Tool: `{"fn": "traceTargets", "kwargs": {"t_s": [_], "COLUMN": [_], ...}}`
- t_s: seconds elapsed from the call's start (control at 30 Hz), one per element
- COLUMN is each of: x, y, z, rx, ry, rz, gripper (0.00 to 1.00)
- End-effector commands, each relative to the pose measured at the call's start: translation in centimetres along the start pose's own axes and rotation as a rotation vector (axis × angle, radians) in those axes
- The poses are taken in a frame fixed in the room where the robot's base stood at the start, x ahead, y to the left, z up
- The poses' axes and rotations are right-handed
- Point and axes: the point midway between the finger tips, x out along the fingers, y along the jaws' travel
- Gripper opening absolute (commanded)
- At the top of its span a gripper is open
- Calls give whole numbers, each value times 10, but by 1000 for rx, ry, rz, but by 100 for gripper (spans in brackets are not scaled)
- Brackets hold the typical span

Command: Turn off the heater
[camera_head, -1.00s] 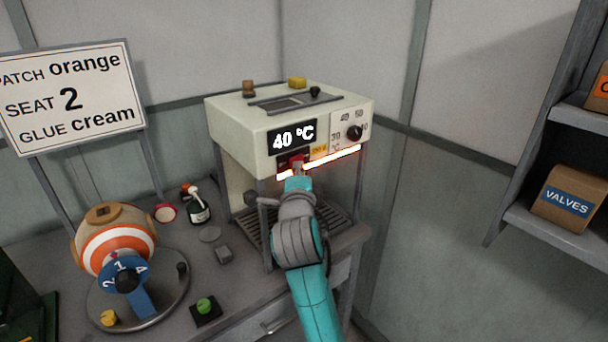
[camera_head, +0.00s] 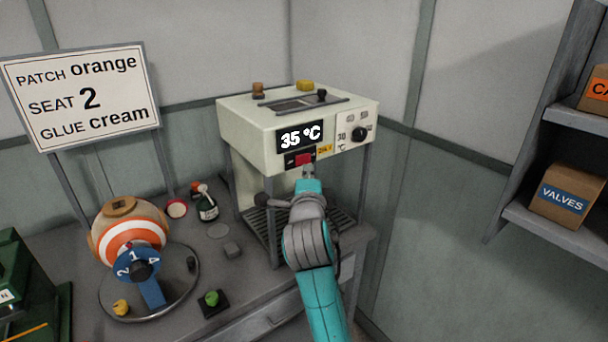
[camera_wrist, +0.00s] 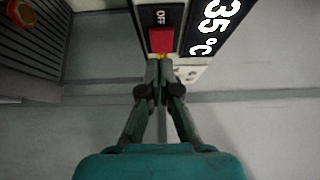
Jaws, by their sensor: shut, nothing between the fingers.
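The heater is a cream box-shaped machine (camera_head: 255,135) standing on legs on the bench. Its black display (camera_head: 300,136) reads 35 °C, and it also shows in the wrist view (camera_wrist: 217,25). A red rocker switch (camera_head: 305,159) sits below the display. In the wrist view the switch (camera_wrist: 161,40) has the word OFF showing beside it. No glow shows under the machine's front edge. My gripper (camera_head: 308,172) is shut and empty, its tips just below the switch. In the wrist view the fingertips (camera_wrist: 160,64) are very close to the switch; I cannot tell whether they touch.
A black dial (camera_head: 359,134) is on the machine's right front. A striped ball (camera_head: 129,243) sits on a round stand at left, near a green button (camera_head: 211,298) and a small bottle (camera_head: 208,209). A sign (camera_head: 83,96) stands behind. A shelf with boxes (camera_head: 563,195) is at right.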

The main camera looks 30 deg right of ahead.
Motion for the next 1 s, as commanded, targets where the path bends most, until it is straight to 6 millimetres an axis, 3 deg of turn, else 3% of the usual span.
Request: {"fn": "traceTargets", "kwargs": {"t_s": [0.07,0.7,1.0], "x": [2,-86,-94], "y": [0,0,0], "z": [-5,26,28], "rx": [0,0,-1], "ry": [2,-2,1], "rz": [0,1,1], "gripper": [0,0,0]}}
